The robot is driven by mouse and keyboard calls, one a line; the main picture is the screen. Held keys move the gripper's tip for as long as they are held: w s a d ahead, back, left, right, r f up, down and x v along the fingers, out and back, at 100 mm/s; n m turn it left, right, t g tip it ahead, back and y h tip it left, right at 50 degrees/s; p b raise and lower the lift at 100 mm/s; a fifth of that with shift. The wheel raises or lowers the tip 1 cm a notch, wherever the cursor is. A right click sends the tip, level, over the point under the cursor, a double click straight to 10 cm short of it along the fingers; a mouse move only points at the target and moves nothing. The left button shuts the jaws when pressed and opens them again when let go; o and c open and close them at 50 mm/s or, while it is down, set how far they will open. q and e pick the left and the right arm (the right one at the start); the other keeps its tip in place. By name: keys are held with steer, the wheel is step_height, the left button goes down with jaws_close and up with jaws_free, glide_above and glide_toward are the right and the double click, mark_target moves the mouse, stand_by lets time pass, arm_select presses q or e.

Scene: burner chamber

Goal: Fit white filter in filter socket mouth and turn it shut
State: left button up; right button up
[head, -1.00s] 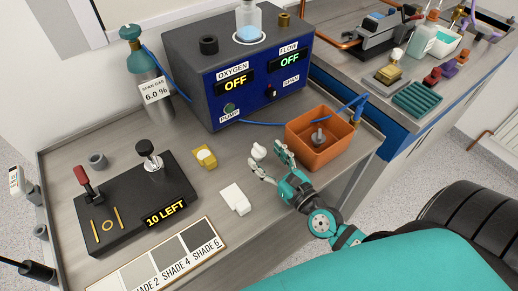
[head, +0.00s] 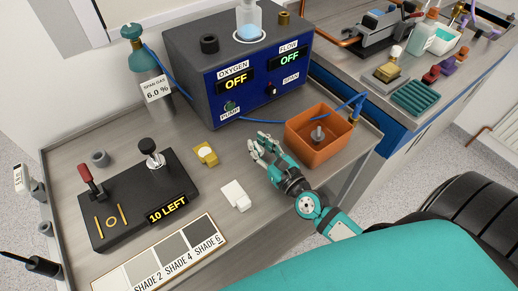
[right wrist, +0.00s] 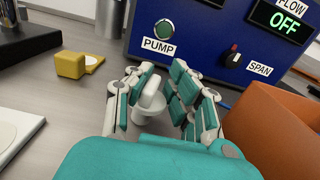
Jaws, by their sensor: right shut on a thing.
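A dark round fitting (head: 208,44) and a brass fitting (head: 284,20) stand on top of the analyser box (head: 235,75); I cannot tell which is the filter socket. My left gripper is not in view.
An orange bin (head: 318,137) stands close right of my right gripper. A yellow block (head: 206,154) and a white block (head: 236,195) lie to its left. A black lever device (head: 135,205) and a shade card (head: 170,257) are further left. A blue hose runs along the panel.

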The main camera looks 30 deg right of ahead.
steer(key=shift+r, duration=0.1)
jaws_close()
steer(key=shift+r+p, duration=0.3)
steer(key=shift+r, duration=0.3)
step_height(320, 180, up, 3)
steer(key=shift+f+p, duration=0.2)
steer(key=shift+p, duration=0.4)
steer(key=s+b, duration=0.2)
steer(key=s, duration=0.2)
steer(key=s+d+b, duration=0.1)
steer(key=s+b, duration=0.1)
steer(key=s, duration=0.3)
steer(key=s+d+b, duration=0.1)
steer(key=s+b, duration=0.2)
steer(key=s, duration=0.2)
steer(key=shift+s+r, duration=0.25)
steer(key=shift+s+r+b, duration=0.2)
steer(key=shift+s+b, duration=0.1)
steer(key=shift+s, duration=0.25)
